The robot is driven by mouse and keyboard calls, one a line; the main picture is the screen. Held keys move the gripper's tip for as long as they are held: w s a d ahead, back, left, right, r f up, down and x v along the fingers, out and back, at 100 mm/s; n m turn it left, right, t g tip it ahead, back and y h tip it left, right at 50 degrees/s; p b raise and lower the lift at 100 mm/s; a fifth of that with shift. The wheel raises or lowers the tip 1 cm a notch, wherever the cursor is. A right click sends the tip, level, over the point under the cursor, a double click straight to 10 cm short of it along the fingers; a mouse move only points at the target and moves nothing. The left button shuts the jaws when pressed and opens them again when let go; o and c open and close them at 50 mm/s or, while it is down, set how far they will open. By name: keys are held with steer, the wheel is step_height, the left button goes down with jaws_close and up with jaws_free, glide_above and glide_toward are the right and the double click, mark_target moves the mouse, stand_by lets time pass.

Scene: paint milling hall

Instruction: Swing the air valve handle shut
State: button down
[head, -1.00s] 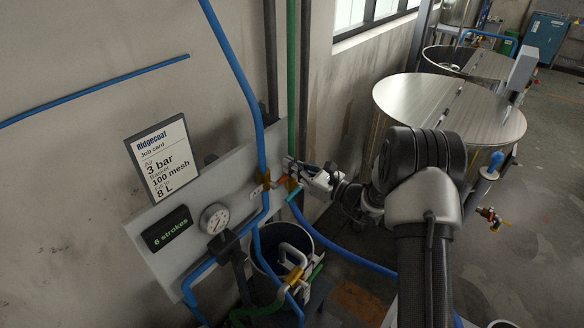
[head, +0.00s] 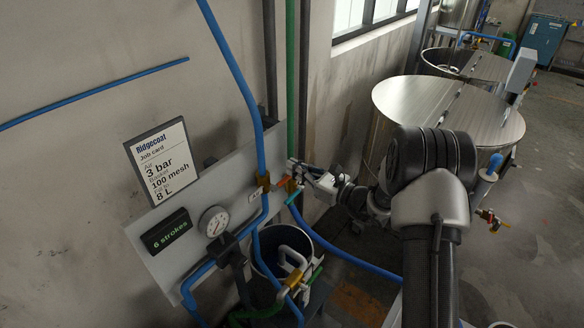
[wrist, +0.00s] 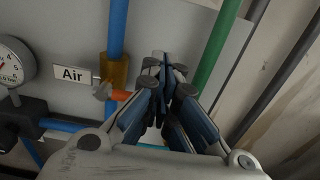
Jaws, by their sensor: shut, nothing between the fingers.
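The air valve is a brass body (head: 263,181) on the vertical blue pipe, and it also shows in the wrist view (wrist: 115,69) beside the "Air" label (wrist: 74,75). Its short orange handle (wrist: 121,95) points right, across the pipe; it shows small in the head view (head: 283,181). My gripper (head: 297,170) is just right of the handle. In the wrist view my gripper (wrist: 165,72) has its fingers together and empty. The handle's tip meets the left finger's outline there; I cannot tell whether they touch.
A round gauge (head: 213,221), a "6 strokes" display (head: 166,230) and a job card (head: 163,162) are on the left. A green pipe (wrist: 219,47) runs close right of my fingers. A bucket (head: 283,250) stands below, and large lidded tanks (head: 448,108) stand at right.

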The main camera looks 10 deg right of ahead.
steer(key=v, duration=0.7)
steer(key=shift+s+d, duration=0.2)
steer(key=s+a+r+n+g+b, duration=0.25)
steer(key=s+a+n+g, duration=0.35)
steer(key=s, duration=0.3)
steer(key=s+a+r+n+g+b, duration=0.1)
steer(key=s+a+r+n+g, duration=0.3)
steer(key=s+a+n, duration=0.5)
steer(key=s+d+f+n+g+h+b, duration=0.1)
steer(key=s+d+n+h, duration=0.25)
steer(key=s, duration=0.35)
steer(key=s+d+f+n+g+h+b, duration=0.1)
steer(key=s+d+n+h, duration=0.2)
steer(key=s, duration=0.4)
steer(key=s+d+n+t+h+b, duration=0.2)
steer(key=s+d+n+t+h, duration=0.2)
steer(key=s+d+n+h, duration=0.1)
steer(key=d+h, duration=0.1)
steer(key=d, duration=0.1)
steer(key=shift+d+f, duration=0.3)
steer(key=shift+d, duration=0.1)
